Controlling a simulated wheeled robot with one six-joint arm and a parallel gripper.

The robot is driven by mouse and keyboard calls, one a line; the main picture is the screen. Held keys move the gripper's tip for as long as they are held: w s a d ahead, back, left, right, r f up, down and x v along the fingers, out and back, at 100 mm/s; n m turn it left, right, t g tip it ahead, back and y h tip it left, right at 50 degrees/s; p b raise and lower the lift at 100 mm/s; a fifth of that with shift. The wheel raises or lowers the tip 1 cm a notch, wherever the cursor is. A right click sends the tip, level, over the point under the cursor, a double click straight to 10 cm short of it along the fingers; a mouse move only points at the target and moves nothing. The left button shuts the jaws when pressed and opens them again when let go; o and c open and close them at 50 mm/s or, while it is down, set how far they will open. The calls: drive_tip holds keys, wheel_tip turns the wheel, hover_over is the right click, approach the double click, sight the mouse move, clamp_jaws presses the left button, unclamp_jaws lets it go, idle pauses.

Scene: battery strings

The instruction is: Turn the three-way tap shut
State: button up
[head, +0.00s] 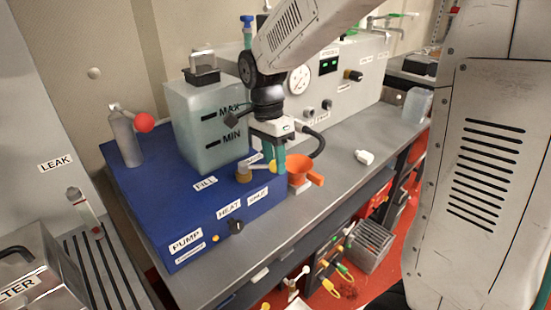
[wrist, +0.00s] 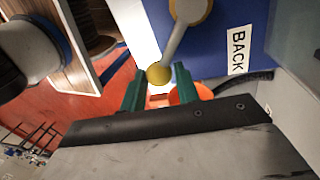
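The three-way tap (head: 243,173) stands on the blue pump box (head: 150,200), its grey lever pointing right in the head view and ending in a yellow knob (head: 272,168). Its hub (wrist: 190,8) and knob (wrist: 159,74) show in the wrist view. My gripper (head: 277,164) reaches down from above to the knob. In the wrist view its two green fingers (wrist: 159,82) stand apart with the knob snugly between their tips. A BACK label (wrist: 238,50) lies beside the lever. A FILL label (head: 205,183) lies left of the tap.
A translucent tank (head: 205,125) stands behind the tap. A grey instrument panel (head: 345,75) stands at the back. The bench right of the funnel (head: 340,185) is mostly clear.

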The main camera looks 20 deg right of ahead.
drive_tip(key=c, duration=0.5)
drive_tip(key=shift+d, duration=0.15)
clamp_jaws()
